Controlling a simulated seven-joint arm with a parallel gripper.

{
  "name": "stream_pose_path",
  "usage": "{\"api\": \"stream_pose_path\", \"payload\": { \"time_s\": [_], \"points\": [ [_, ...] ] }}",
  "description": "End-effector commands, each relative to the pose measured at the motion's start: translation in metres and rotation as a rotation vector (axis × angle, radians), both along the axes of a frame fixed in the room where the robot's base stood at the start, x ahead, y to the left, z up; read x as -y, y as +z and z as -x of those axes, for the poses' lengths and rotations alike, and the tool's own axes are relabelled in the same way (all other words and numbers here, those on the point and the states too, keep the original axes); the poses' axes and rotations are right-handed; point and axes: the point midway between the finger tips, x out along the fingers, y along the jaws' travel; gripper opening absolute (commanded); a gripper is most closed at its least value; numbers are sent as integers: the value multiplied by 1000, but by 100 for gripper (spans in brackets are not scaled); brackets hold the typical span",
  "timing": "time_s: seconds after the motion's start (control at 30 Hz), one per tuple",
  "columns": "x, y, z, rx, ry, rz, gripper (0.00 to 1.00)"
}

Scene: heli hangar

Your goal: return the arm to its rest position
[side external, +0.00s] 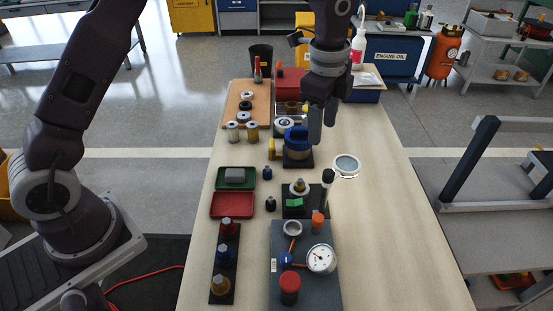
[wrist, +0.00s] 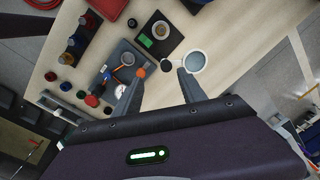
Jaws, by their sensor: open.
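My gripper (side external: 322,127) hangs above the far half of the workbench (side external: 395,200), fingers pointing down, to the right of a blue-topped round part on a black base (side external: 298,146). Its two fingers are apart with nothing between them. In the wrist view my gripper (wrist: 158,90) also shows both fingertips spread and empty, with bare bench and the magnifier beyond them. My arm rises from its base at the left and reaches over the top of the side view, where its middle part is cut off.
Below the gripper stand a round magnifier (side external: 346,166), a black block with a green tag (side external: 303,202) and a dial gauge (side external: 321,258) on a grey plate. Red tray (side external: 232,205), green tray (side external: 237,178) and a red box (side external: 289,82) also stand there. The right bench side is clear.

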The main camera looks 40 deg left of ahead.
Motion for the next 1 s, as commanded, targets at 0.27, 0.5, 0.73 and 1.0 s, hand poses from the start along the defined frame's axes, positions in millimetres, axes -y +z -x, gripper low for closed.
{"api": "stream_pose_path", "payload": {
  "time_s": [0.27, 0.5, 0.73, 1.0],
  "points": [
    [-68, 130, 156, 242, 688, 95, 49],
    [-92, 123, 279, 351, 1209, 328, 49],
    [-94, 107, 307, 359, 1352, 413, 49],
    [-94, 108, 307, 359, 1349, 411, 49]
  ]
}}
